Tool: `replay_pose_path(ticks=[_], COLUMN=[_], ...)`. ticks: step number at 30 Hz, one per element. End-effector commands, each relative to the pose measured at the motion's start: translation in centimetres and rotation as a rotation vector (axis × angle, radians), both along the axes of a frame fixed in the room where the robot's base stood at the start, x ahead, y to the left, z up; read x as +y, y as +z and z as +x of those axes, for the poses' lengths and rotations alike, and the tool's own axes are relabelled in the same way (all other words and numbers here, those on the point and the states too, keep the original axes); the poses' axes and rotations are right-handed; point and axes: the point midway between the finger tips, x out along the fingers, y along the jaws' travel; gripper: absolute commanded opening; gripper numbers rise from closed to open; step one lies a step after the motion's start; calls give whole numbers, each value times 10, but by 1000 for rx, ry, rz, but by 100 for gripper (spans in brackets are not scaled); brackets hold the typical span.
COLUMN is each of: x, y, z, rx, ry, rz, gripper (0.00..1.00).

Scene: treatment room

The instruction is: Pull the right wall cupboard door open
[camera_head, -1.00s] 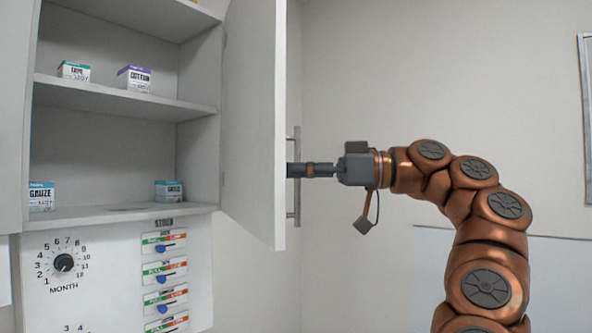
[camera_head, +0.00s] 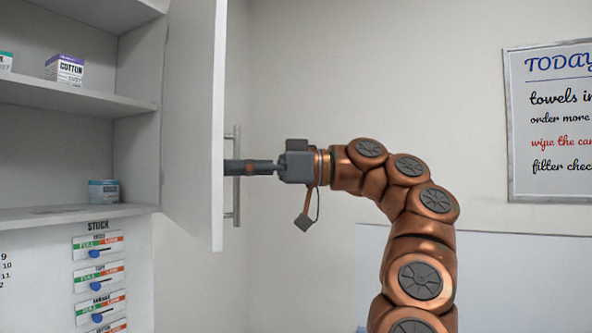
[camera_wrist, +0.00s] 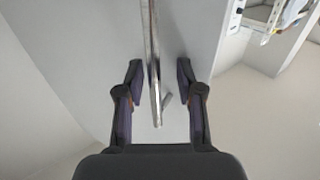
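The right wall cupboard door (camera_head: 193,120) stands swung wide open, its free edge toward me. Its vertical metal bar handle (camera_head: 237,137) is on the door's outer face, at the right in the picture. My gripper reaches in from the right at the handle's mid-height; its fingertips are partly hidden by the door edge in the head view. In the wrist view my gripper (camera_wrist: 158,72) has its two fingers apart, one on each side of the handle bar (camera_wrist: 155,88), with visible gaps on both sides.
The cupboard's shelves (camera_head: 75,95) hold a cotton box (camera_head: 65,70) and another small box (camera_head: 103,192). Below is a stock panel (camera_head: 98,270) with sliders. A whiteboard (camera_head: 550,125) hangs on the right wall. The wall between door and board is bare.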

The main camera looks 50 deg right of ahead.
Motion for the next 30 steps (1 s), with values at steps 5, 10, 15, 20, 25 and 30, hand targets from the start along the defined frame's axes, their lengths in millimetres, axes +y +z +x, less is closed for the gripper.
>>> replay_pose_path(ticks=[5, 10, 15, 20, 25, 30], x=[0, -4, -9, -17, -21, -28], y=[2, 3, 1, 0, -1, 0], z=[-5, -9, -11, -13, -18, -26], rx=[-5, -8, -4, -4, -1, -3], ry=[3, 2, 1, 1, 4, 5], rz=[-5, -4, 1, 11, 10, 11], gripper=[37, 37, 37, 37, 37, 37])
